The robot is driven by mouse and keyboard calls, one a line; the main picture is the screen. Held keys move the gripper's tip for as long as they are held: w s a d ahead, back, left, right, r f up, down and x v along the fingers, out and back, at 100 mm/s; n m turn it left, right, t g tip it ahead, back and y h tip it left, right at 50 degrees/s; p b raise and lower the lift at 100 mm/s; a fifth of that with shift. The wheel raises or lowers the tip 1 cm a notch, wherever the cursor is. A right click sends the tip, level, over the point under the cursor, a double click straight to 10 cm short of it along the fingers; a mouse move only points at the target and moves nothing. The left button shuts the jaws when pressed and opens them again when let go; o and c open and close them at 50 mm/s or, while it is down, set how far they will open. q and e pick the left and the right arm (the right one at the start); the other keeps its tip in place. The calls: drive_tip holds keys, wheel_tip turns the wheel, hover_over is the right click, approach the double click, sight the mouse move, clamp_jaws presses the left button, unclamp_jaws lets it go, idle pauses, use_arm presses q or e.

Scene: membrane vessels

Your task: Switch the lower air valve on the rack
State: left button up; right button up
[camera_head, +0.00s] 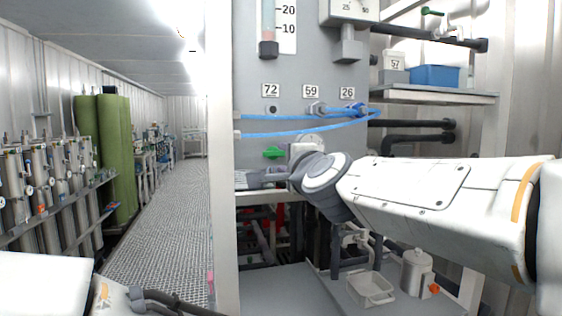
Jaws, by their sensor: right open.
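A small green valve handle (273,153) shows on the grey rack panel (330,90), below the number plates and the blue air hoses (300,133). It looks like the lower valve; its body is partly hidden. Another green handle (431,12) sits on piping at the upper right. My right arm reaches in from the right, and my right gripper (250,179) is open just below the lower green handle, pointing left. I see no contact with the handle. My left gripper (160,301) is only partly in view at the bottom left, and its jaws cannot be made out.
A white post (220,130) stands left of the panel. A shelf (430,97) with a blue bin (435,76) is at the right. The grated aisle (170,230) is clear.

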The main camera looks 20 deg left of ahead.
drive_tip(key=v, duration=0.5)
drive_tip(key=shift+w, duration=0.1)
drive_tip(key=w+d+f+n+g+h, duration=0.25)
drive_tip(key=d+f, duration=0.45)
drive_tip(key=f, duration=0.4)
drive_tip(key=w+d+f+n+g+h, duration=0.1)
drive_tip(key=d+f+n+g+h, duration=0.2)
drive_tip(key=d+f, duration=0.6)
drive_tip(key=s+d+f+n+g+h, duration=0.2)
drive_tip(key=s+d+f+n+g, duration=0.1)
drive_tip(key=s+d+f, duration=0.75)
drive_tip(key=s+d+f+n+g+h, duration=0.35)
drive_tip(key=s+d+f, duration=0.35)
drive_tip(key=f, duration=0.6)
drive_tip(key=s+a+r+n+g+y+p, duration=0.2)
drive_tip(key=s+a+r+n+p, duration=0.3)
drive_tip(key=s+a+r, duration=0.5)
drive_tip(key=s+a+n+g, duration=0.1)
drive_tip(key=s+a, duration=0.1)
drive_tip(key=s, duration=0.1)
drive_tip(key=shift+s+a+r+n, duration=0.15)
drive_tip(key=shift+a+r+n, duration=0.05)
drive_tip(key=shift+a+n, duration=0.2)
